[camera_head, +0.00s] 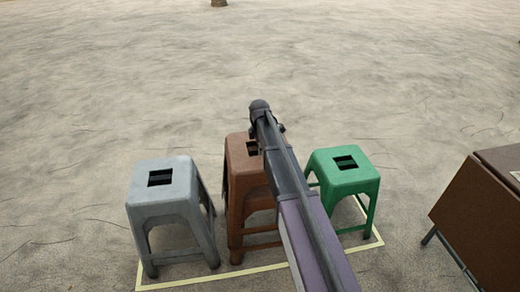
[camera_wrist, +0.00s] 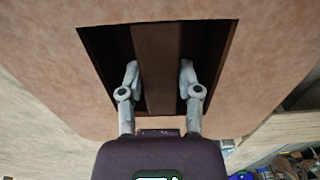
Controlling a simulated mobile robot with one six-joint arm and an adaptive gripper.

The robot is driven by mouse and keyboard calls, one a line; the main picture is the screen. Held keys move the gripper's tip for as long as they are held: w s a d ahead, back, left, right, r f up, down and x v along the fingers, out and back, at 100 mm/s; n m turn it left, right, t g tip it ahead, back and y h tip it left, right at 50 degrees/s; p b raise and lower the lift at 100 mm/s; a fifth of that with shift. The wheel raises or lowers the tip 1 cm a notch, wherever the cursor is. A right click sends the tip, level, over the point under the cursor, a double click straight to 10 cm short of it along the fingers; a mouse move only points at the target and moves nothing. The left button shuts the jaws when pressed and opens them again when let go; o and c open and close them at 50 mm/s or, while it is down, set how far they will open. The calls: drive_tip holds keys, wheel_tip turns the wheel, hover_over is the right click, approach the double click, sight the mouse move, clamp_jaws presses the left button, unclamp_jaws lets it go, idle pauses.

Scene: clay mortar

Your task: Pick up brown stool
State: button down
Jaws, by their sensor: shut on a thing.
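The brown stool (camera_head: 236,180) stands upright in the head view, between a grey stool and a green one. My arm crosses in front of it and hides its right part. In the wrist view its pinkish-brown seat (camera_wrist: 60,80) fills most of the picture, with a dark rectangular opening split by a central bar (camera_wrist: 161,55). My gripper (camera_wrist: 160,78) has its two grey fingers in the opening, one on each side of the bar, and is shut on it. The fingertip contact is not clearly visible.
A grey stool (camera_head: 163,200) stands close on the left, and a green stool (camera_head: 345,178) on the right. A yellow line (camera_head: 190,283) marks the ground around them. A brown folding table (camera_head: 480,215) is at far right.

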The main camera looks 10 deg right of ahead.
drive_tip(key=shift+r+p, duration=3.8)
drive_tip(key=shift+r, duration=0.6)
wheel_tip(320, 180, up, 24)
drive_tip(key=p, duration=2.4)
